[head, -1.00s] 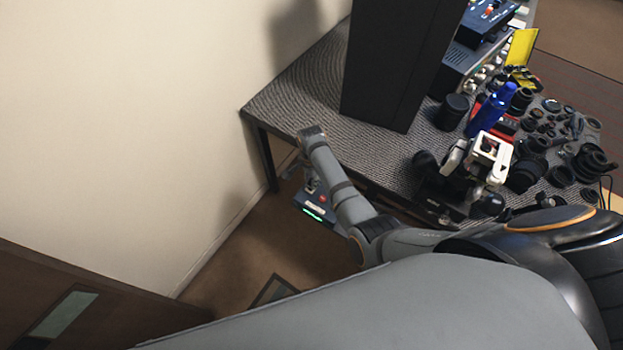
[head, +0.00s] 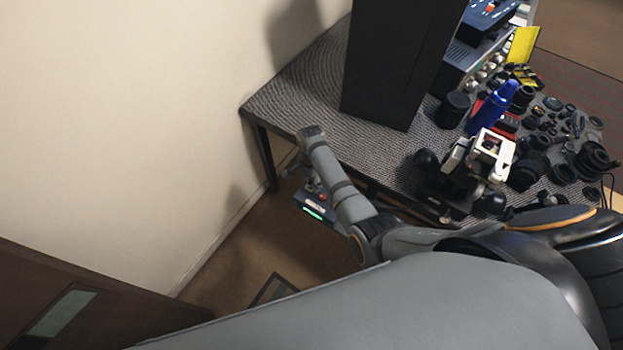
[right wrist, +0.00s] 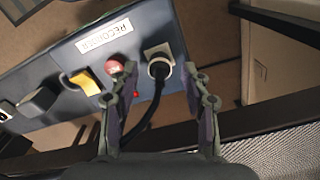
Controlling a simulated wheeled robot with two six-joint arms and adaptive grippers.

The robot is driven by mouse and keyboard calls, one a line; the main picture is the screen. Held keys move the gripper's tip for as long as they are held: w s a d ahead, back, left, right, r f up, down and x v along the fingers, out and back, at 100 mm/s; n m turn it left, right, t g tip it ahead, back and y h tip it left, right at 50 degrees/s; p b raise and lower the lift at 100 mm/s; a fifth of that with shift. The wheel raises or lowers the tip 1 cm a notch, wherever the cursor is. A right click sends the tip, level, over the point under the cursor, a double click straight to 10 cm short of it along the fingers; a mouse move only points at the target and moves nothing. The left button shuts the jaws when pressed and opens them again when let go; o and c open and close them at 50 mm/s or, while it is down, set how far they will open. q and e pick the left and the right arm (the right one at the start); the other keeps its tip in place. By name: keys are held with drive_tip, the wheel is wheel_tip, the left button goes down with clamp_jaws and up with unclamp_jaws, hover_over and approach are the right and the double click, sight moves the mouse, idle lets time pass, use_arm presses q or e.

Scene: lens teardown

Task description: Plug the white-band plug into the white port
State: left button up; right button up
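My right gripper (right wrist: 157,80) is open, with one finger on each side of the plug and cable and visible gaps to both. In the head view, the right gripper (head: 292,171) is small and dark beside the box (head: 318,211), partly hidden by my forearm. My left gripper is not in view.
The box also bears a "RECORDER" label (right wrist: 104,39), a red round part (right wrist: 115,66) and a yellow part (right wrist: 84,81). A patterned table (head: 300,95) holds a tall black block (head: 395,60), a blue bottle (head: 492,108) and several lenses. The wall is at left.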

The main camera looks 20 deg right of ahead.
wheel_tip(320, 180, up, 12)
idle(0.6)
idle(0.5)
